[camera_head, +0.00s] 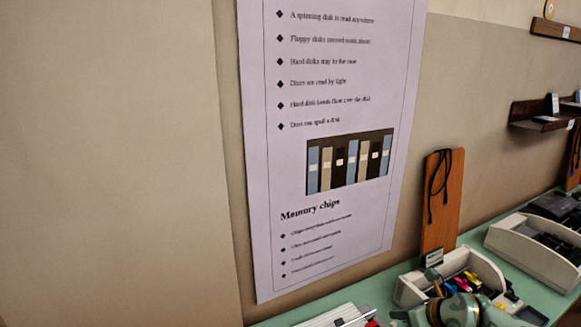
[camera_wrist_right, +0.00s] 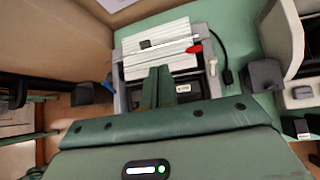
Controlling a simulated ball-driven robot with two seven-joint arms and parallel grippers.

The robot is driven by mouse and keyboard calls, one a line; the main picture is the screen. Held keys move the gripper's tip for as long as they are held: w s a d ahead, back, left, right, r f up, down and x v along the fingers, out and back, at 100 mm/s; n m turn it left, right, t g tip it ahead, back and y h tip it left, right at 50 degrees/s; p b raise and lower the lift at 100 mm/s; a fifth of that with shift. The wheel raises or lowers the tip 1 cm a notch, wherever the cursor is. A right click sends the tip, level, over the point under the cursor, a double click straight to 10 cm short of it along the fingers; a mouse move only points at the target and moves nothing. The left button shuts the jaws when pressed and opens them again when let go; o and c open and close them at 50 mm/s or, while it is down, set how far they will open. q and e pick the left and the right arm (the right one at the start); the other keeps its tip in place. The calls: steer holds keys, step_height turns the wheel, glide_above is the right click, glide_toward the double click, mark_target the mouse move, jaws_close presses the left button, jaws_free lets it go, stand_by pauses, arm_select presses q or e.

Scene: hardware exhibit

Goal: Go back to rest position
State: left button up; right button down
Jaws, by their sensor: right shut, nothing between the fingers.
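My right gripper (camera_head: 402,314) shows at the bottom edge of the head view, right of centre, with part of its green and beige arm. In the right wrist view its two green fingers (camera_wrist_right: 158,86) are together with nothing between them. They point over the near part of a pale ribbed device (camera_wrist_right: 158,48) with a red-tipped lever (camera_wrist_right: 195,48). I cannot tell whether they touch it. My left gripper is in neither view.
A green-topped table (camera_head: 375,289) runs along the wall. It bears white trays (camera_head: 490,268) of small parts and an upright orange board (camera_head: 441,205) with a black cord. A poster (camera_head: 330,80) hangs behind. Wall shelves (camera_head: 540,118) are at right.

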steer(key=s+a+r+m+t+y, duration=0.1)
steer(key=s+a+r+m+t, duration=0.35)
steer(key=a, duration=0.45)
steer(key=s+a+r+m+t+y, duration=0.1)
steer(key=a+r+m+t+y, duration=0.15)
steer(key=a+r+m, duration=0.4)
steer(key=s+d+f+m+g+h, duration=0.35)
steer(key=s+d+m+h, duration=0.35)
steer(key=s+m, duration=0.45)
steer(key=s+d+f+m+g+h, duration=0.2)
steer(key=s+d+m+g+h, duration=0.35)
steer(key=s+m, duration=0.6)
steer(key=s+a+f+g+y+b, duration=0.1)
steer(key=s+f+b, duration=0.3)
steer(key=f, duration=1.5)
steer(key=s+a+f+g+y+b, duration=0.15)
steer(key=f+b, duration=0.45)
steer(key=f, duration=1.2)
steer(key=s+f+m+g+b, duration=0.1)
steer(key=s+f+b, duration=0.3)
steer(key=s+f, duration=0.6)
steer(key=s+f+m+g+y+b, duration=0.1)
steer(key=s+f+b, duration=0.3)
steer(key=s+f, duration=0.5)
step_height(320, 180, down, 5)
steer(key=shift+s+f+m, duration=0.15)
steer(key=shift+s+m, duration=0.15)
steer(key=shift+s, duration=0.1)
